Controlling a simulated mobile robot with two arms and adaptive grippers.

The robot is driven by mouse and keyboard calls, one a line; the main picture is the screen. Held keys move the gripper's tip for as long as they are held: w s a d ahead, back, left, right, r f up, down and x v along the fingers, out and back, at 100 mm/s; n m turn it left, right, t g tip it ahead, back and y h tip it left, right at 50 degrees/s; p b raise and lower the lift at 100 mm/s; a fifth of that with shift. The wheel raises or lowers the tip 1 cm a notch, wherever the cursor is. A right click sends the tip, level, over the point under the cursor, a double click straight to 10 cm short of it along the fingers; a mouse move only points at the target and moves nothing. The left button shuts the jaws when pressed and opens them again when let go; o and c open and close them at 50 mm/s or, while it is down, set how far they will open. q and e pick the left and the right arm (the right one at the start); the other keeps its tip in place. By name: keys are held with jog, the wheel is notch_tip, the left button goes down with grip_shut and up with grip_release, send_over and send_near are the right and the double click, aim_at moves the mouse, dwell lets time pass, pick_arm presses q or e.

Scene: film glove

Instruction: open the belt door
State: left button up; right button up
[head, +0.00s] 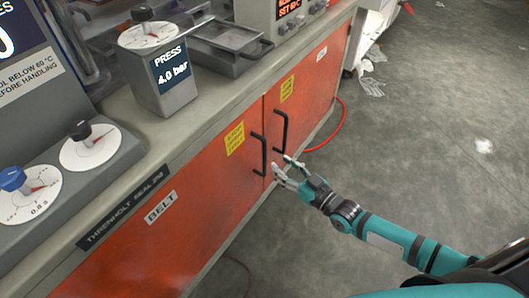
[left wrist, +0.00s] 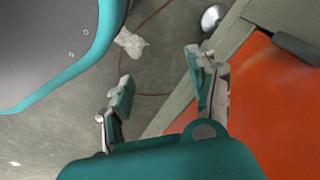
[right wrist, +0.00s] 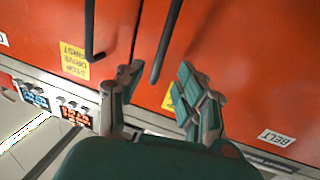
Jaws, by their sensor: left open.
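The belt door (head: 195,200) is the orange cabinet door with the BELT label (head: 161,208); it looks shut. Its black bar handle (head: 260,154) stands at its right edge in the head view. My right gripper (head: 284,168) is beside the lower end of this handle. In the right wrist view my right gripper (right wrist: 160,74) is open, and the belt handle (right wrist: 166,38) shows between its fingers; I cannot tell whether they touch it. My left gripper (left wrist: 160,90) is open and empty in the left wrist view, near an orange panel (left wrist: 275,100). It is outside the head view.
A second orange door (head: 305,95) with its own black handle (head: 281,132) adjoins on the right. The counter (head: 215,110) above carries the press box (head: 160,70) and dials. A red hose (head: 338,130) lies on the floor by the cabinet. The grey floor (head: 430,120) at right is mostly clear.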

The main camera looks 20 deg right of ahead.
pick_arm(q)
jog(key=shift+w+d+r+b, duration=0.1)
jog(key=shift+w+r+b, duration=0.1)
jog(key=shift+w+r, duration=0.3)
jog(key=shift+w+a+r+b, duration=0.15)
jog(key=shift+w+r, duration=0.1)
jog(key=shift+r, duration=0.45)
jog(key=shift+w+d+r+b, duration=0.2)
jog(key=shift+w+r, duration=0.15)
jog(key=shift+r, duration=0.25)
pick_arm(e)
jog(key=x, duration=0.8)
jog(key=shift+w, duration=0.1)
grip_shut()
